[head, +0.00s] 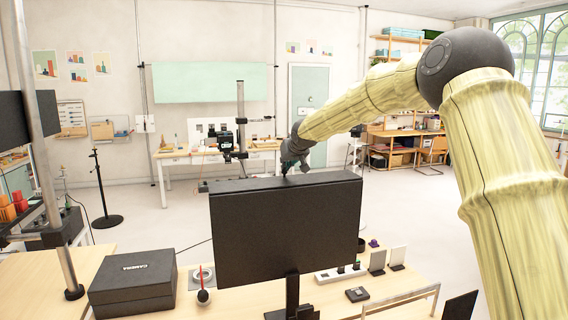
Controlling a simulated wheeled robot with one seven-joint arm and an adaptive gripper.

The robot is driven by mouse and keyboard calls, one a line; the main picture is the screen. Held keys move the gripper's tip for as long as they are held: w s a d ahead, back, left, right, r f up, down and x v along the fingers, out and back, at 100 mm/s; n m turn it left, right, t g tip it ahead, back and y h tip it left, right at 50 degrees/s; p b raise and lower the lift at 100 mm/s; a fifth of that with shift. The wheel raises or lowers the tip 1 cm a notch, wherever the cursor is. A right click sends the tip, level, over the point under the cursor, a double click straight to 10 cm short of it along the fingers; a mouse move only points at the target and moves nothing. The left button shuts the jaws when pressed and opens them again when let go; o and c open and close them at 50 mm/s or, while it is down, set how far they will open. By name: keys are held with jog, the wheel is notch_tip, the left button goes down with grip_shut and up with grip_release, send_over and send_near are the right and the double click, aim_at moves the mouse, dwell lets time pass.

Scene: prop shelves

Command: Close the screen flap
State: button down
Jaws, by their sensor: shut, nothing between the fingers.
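A large black flat screen (286,230) stands upright on a dark stand on the light wood table, in the middle of the head view. I cannot tell a separate flap or hinge on it. My gripper (286,171) is shut and empty, pointing down at the screen's top edge. I cannot tell if it touches the screen. My arm comes in from the right.
A black box (132,283) stands left of the screen. A power strip (341,273), small upright panels (398,257) and a small dark block (357,294) lie to the right. A metal post (37,150) rises at the left. Open floor lies behind the table.

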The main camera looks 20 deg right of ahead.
aim_at(287, 178)
jog(key=s+r+b, duration=0.2)
jog(key=s+r, duration=0.5)
jog(key=r, duration=0.3)
jog(key=shift+s+r+b, duration=0.25)
jog(key=shift+s+b, duration=0.15)
